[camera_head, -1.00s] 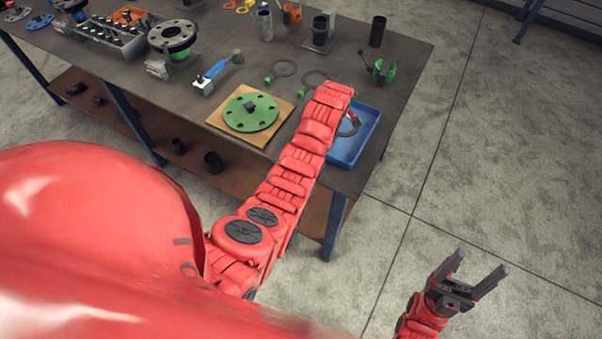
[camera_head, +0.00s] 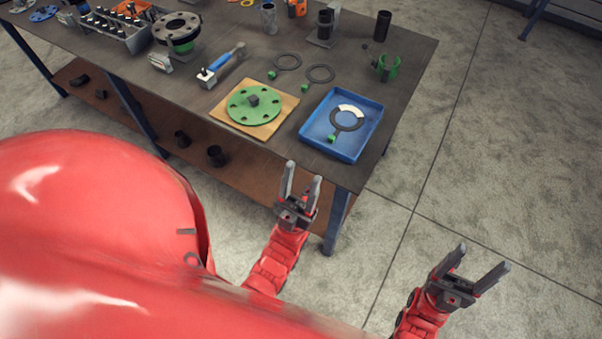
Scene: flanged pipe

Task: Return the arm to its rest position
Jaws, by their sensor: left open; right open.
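My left gripper (camera_head: 301,184) is open and empty, in front of the table's near edge, with its fingers pointing up in the picture. My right gripper (camera_head: 480,266) is open and empty over the bare floor at the lower right. Neither gripper touches anything. The table (camera_head: 345,73) stands ahead with parts on it. A blue tray (camera_head: 352,153) at its near right corner holds a dark ring gasket with a pale segment (camera_head: 347,118) and a green tab.
A green flange (camera_head: 240,106) lies on a tan board left of the tray. A green holder (camera_head: 388,68) and black cylinder (camera_head: 382,26) stand at the right. A lower shelf (camera_head: 235,172) runs underneath. The floor right is clear.

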